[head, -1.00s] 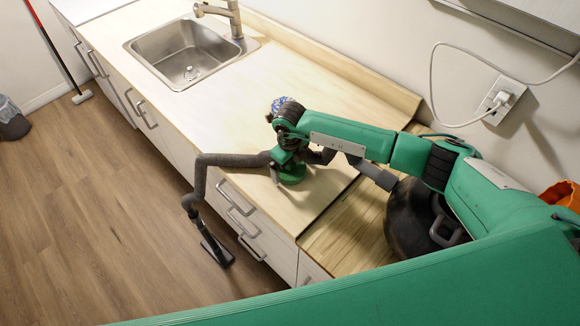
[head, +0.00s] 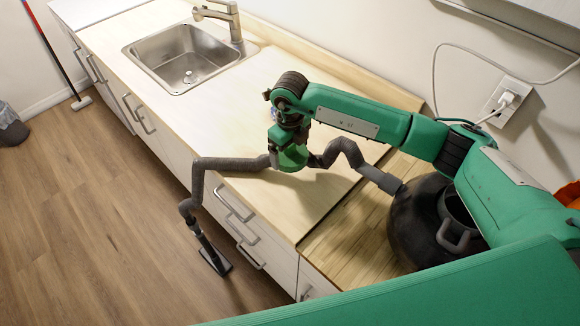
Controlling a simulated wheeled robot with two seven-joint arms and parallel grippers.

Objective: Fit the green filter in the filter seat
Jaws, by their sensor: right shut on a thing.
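My right gripper (head: 287,140) points down over the counter, shut on the green filter (head: 292,158), a rounded green piece partly hidden by the fingers. The filter appears held above the counter, in front of the grey hose; whether it touches the hose I cannot tell. A black vacuum canister (head: 405,225) stands at the right on the wooden counter part, partly behind my arm. A dark round opening with a raised rim (head: 447,205) shows on its top; I cannot tell whether this is the filter seat. My left gripper is not in view.
The grey hose (head: 232,163) runs from the canister across the counter (head: 200,110) and over its front edge to a floor nozzle (head: 214,262). A sink (head: 185,58) is at the back left. A plugged-in cord (head: 437,75) hangs on the wall.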

